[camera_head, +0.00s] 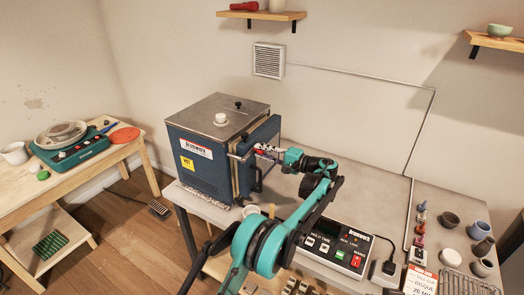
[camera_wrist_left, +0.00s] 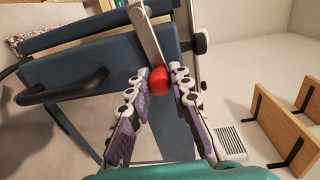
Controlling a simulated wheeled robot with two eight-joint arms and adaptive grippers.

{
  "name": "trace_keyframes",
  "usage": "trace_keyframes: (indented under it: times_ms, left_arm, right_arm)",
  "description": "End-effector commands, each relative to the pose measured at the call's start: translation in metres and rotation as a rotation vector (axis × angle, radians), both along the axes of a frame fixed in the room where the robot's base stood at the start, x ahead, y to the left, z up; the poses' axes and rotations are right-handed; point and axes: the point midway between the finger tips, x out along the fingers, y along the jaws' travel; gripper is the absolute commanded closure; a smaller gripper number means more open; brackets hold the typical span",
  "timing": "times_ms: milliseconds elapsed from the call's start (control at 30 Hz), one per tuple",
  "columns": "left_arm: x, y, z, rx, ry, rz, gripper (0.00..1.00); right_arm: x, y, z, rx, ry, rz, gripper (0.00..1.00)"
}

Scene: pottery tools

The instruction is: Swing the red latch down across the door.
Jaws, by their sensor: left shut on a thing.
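The kiln (camera_head: 200,150) is a dark blue box with a grey top, standing on the table. Its blue door (camera_head: 266,132) is on the right side and also fills much of the left wrist view (camera_wrist_left: 80,75). The latch is a flat metal bar (camera_wrist_left: 145,36) ending in a red knob (camera_wrist_left: 160,80). My left gripper (camera_wrist_left: 162,78) is shut on the red knob, one finger on each side. In the head view the left gripper (camera_head: 268,151) is beside the door, with a bit of red between its fingers. My right gripper is not in view.
A black door handle (camera_wrist_left: 62,92) sticks out beside the latch. A control box (camera_head: 338,246) stands in front on the grey table. Small pots (camera_head: 450,220) and a wire rack (camera_head: 468,284) are at the right. A wooden table (camera_head: 85,165) with a pottery wheel (camera_head: 70,142) stands left.

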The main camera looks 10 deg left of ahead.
Motion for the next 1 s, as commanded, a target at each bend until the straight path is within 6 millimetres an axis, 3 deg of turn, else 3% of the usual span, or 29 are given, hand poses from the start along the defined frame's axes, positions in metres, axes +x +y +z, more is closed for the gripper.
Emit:
trace_keyframes:
  times_ms: [300, 867, 900, 967, 1000]
  left_arm:
    - [0.0008, -0.0002, -0.0094, 0.04, 0.127, 0.0, 1.0]
    - [0.0006, -0.0002, -0.0121, 0.049, 0.158, 0.0, 1.0]
    - [0.0006, -0.0002, -0.0122, 0.048, 0.158, 0.0, 0.77]
    - [0.0005, -0.0003, -0.0123, 0.048, 0.158, 0.0, 0.62]
    - [0.0007, -0.0002, -0.0121, 0.048, 0.157, 0.0, 0.58]
  right_arm:
    - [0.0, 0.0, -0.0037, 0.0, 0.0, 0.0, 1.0]
    - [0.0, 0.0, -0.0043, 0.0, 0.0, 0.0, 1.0]
    - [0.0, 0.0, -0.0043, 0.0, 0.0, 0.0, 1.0]
    - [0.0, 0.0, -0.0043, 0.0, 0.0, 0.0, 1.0]
    - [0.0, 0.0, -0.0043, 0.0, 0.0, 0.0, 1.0]
